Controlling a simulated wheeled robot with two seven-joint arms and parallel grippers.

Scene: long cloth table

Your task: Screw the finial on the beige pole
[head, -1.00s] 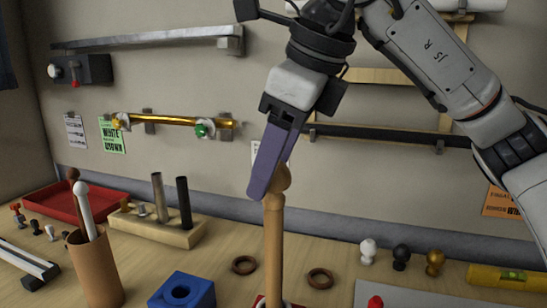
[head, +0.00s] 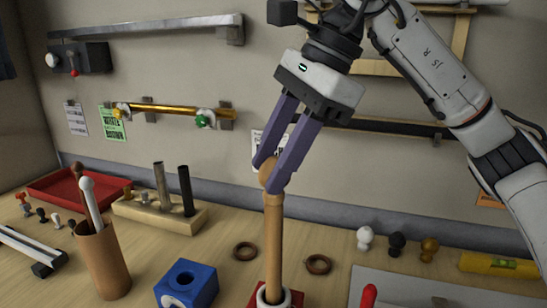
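The beige pole (head: 274,240) stands upright in a red base with a white ring (head: 272,296) at the bottom centre. A light wooden finial (head: 266,174) sits at the pole's top end, in line with it. My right gripper (head: 271,176) comes down from above at a slant, its two purple fingers on either side of the finial. It looks shut on the finial; the near finger hides the finial's right part. The thread between finial and pole is hidden. My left gripper is out of view.
White, black and gold finials (head: 397,244) stand at the right behind a grey mat (head: 395,287). Two dark rings (head: 318,264) flank the pole. A blue block (head: 186,285), a brown cup with rods (head: 102,262) and a wooden stand (head: 160,217) are left.

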